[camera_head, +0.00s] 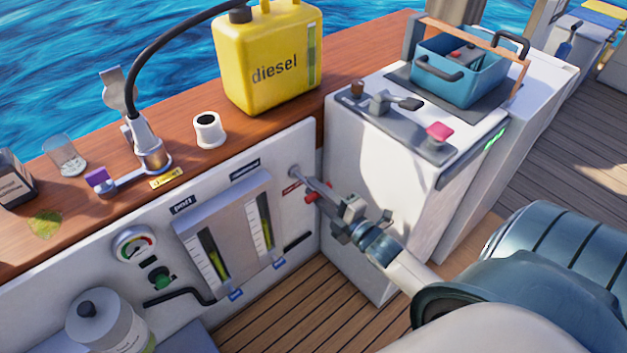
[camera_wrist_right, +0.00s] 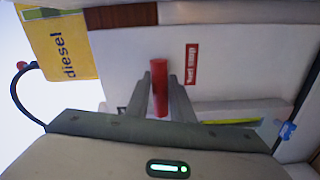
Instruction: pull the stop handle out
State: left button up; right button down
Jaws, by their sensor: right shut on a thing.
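The stop handle is a red bar (camera_head: 311,197) at the right end of the white side panel, below the wooden ledge. My right gripper (camera_head: 325,195) comes in from the lower right and is shut on it. In the right wrist view the red handle (camera_wrist_right: 160,88) stands between the two grey fingers (camera_wrist_right: 160,98). In the head view a grey rod and round fitting (camera_head: 296,171) show between the panel and the handle; the fingers partly cover this area. A red label (camera_wrist_right: 192,63) is on the panel beside the handle. My left gripper is not in view.
The white console (camera_head: 375,160) with levers stands close to the right of my gripper. A gauge block (camera_head: 205,220) with two level tubes is to its left. The plank floor below is clear.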

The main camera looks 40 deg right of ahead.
jog(key=c, duration=1.8)
grip_release()
jog(key=shift+s+f, duration=0.15)
jog(key=shift+s, duration=0.1)
jog(key=s+d, duration=0.1)
jog(key=s, duration=1.6)
jog(key=shift+s+d, duration=0.2)
